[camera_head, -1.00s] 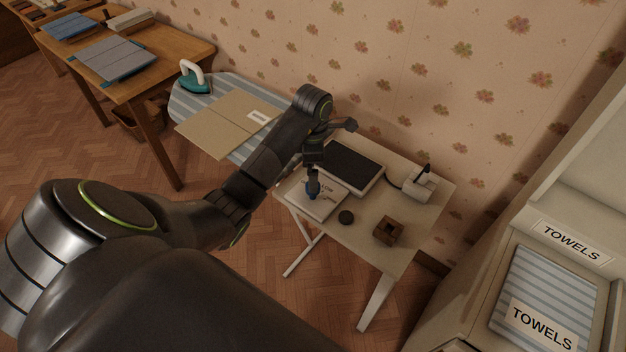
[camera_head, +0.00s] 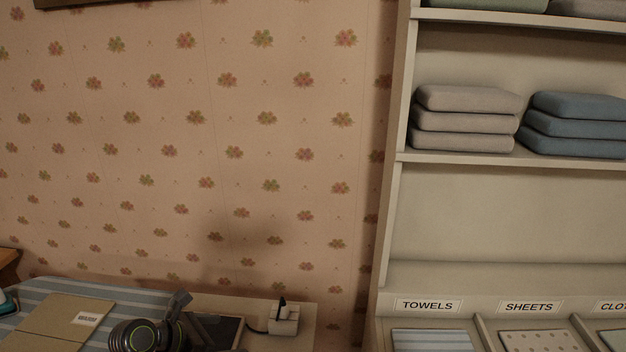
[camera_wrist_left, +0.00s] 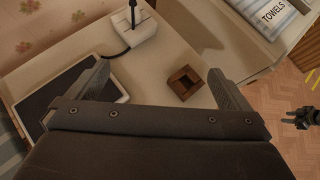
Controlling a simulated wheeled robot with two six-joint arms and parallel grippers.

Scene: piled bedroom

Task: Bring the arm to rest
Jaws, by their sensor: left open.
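My left gripper (camera_wrist_left: 160,75) is open and nothing shows between its fingers. It is above the small pale table (camera_wrist_left: 195,55), in the left wrist view. A brown wooden block with a square hollow (camera_wrist_left: 185,83) lies on the table beyond the fingers, apart from them. In the head view my left arm shows only as dark joints (camera_head: 150,335) at the bottom edge, and its fingers are out of sight. A small dark jointed thing (camera_wrist_left: 302,117) at the right edge of the left wrist view may be my right gripper; its jaws are unclear.
A dark-topped flat panel (camera_wrist_left: 65,95) and a white device with a black stem (camera_wrist_left: 132,30) are on the table. An ironing board (camera_head: 130,292) holding a folder (camera_head: 62,318) is left. Shelving with folded linens (camera_head: 465,120) and a towels bin (camera_head: 430,340) stands right.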

